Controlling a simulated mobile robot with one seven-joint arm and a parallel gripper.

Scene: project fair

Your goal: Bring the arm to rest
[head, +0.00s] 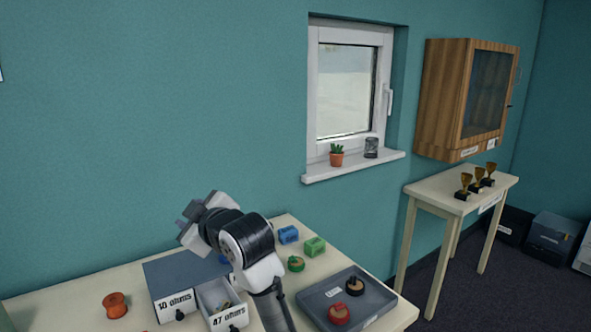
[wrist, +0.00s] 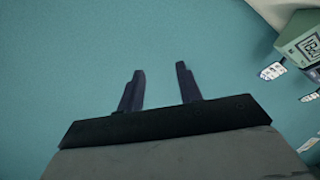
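My gripper (head: 187,222) is raised above the back of the near table, pointing left toward the teal wall in the head view. In the wrist view, its two dark fingers (wrist: 159,90) stand apart with only teal wall between them. It is open and empty. My arm bends up from the front of the table, and its links hide part of the tabletop. The fingers touch nothing that I can see.
A trophy table (head: 462,190) stands right.

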